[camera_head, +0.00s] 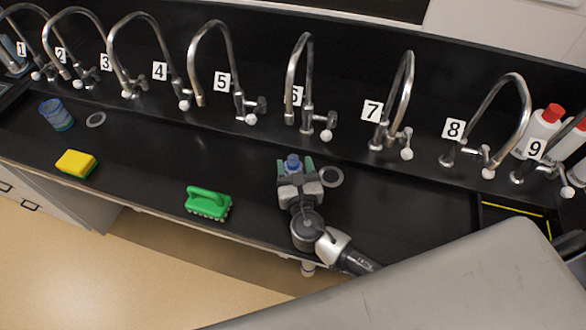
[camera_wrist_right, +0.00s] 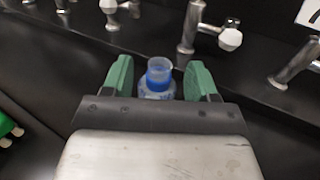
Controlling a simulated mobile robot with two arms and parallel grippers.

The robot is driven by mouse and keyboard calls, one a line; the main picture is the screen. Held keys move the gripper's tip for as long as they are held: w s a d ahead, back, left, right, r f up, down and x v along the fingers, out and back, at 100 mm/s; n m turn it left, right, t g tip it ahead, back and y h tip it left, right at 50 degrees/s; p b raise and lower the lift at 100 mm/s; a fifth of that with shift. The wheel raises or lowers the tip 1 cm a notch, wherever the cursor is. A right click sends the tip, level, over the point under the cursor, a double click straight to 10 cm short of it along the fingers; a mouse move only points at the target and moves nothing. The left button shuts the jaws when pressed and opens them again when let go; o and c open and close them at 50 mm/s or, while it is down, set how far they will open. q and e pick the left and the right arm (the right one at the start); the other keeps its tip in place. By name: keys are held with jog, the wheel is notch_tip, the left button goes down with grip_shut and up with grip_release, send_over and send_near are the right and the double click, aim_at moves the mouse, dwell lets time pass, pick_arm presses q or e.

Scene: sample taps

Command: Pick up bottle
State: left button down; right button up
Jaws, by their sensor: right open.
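A small clear bottle with a blue collar at its neck (camera_wrist_right: 158,78) stands upright between the green fingers of my right gripper (camera_wrist_right: 158,76). In the head view the blue top of the bottle (camera_head: 292,160) shows just between the fingers of my right gripper (camera_head: 294,166), below tap 6. The fingers are open, one on each side of the bottle, with a gap visible in the wrist view. The lower part of the bottle is hidden behind the gripper body. My left gripper is not in view.
A row of numbered taps (camera_head: 307,90) runs along the back of the black counter (camera_head: 400,195). A green brush (camera_head: 208,202), a yellow sponge (camera_head: 76,163) and a blue cup (camera_head: 57,115) sit to the left. White bottles with red caps (camera_head: 541,128) stand at far right.

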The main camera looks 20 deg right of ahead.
aim_at(292, 155)
jog(key=w, duration=0.2)
jog(key=w+p, duration=0.1)
jog(key=w, duration=0.1)
jog(key=shift+d, duration=0.3)
jog(key=shift+w+f, duration=0.1)
jog(key=shift+w, duration=0.3)
jog(key=shift+s, duration=0.1)
jog(key=c, duration=0.5)
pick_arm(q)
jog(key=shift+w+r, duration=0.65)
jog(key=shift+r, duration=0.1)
pick_arm(e)
grip_shut()
